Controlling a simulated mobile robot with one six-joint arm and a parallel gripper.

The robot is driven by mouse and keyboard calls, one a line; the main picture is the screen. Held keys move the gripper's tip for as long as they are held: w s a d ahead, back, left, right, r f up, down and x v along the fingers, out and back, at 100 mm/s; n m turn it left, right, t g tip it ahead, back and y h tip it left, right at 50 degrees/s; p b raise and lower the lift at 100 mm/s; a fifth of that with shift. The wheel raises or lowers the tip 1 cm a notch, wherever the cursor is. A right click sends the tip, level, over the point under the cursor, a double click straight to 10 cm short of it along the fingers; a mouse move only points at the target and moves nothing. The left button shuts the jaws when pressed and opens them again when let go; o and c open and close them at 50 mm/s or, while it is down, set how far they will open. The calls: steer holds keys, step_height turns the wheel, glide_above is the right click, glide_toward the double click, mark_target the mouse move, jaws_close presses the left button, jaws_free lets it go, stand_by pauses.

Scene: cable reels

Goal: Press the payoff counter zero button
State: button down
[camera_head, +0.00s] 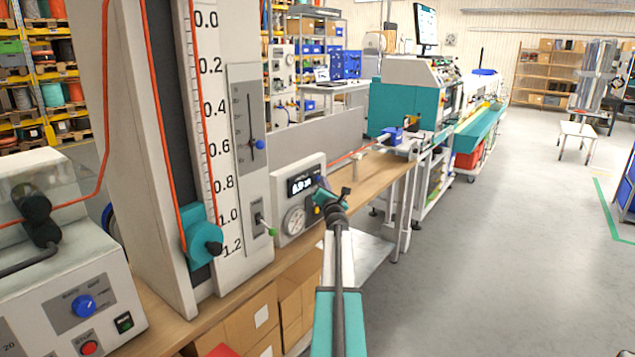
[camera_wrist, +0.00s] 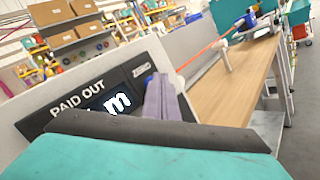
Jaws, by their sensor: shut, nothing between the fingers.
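The payoff counter is a pale box (camera_head: 299,215) on the wooden bench, with a dark display and a round dial below it. In the wrist view its dark panel (camera_wrist: 62,110) reads PAID OUT, with a lit display ending in "m". A small label (camera_wrist: 143,70) sits at the panel's right end. A blue part, probably the zero button (camera_wrist: 149,79), shows just below the label, partly covered by my fingers. My gripper (camera_head: 322,196) is shut and empty in front of the counter's right side. In the wrist view the closed fingers (camera_wrist: 163,98) overlap the panel's right end; contact cannot be told.
A tall scale column (camera_head: 228,215) with an orange cable stands left of the counter. A lever with a green knob (camera_head: 271,231) sticks out beside it. The wooden bench (camera_head: 382,172) is mostly clear to the right, with an orange cable above it. The floor beyond is open.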

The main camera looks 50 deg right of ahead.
stand_by(0.7)
steer(key=shift+s, duration=0.7)
steer(key=s+p, duration=0.1)
steer(key=s, duration=0.4)
steer(key=shift+p, duration=0.4)
stand_by(0.7)
steer(key=shift+s, duration=0.1)
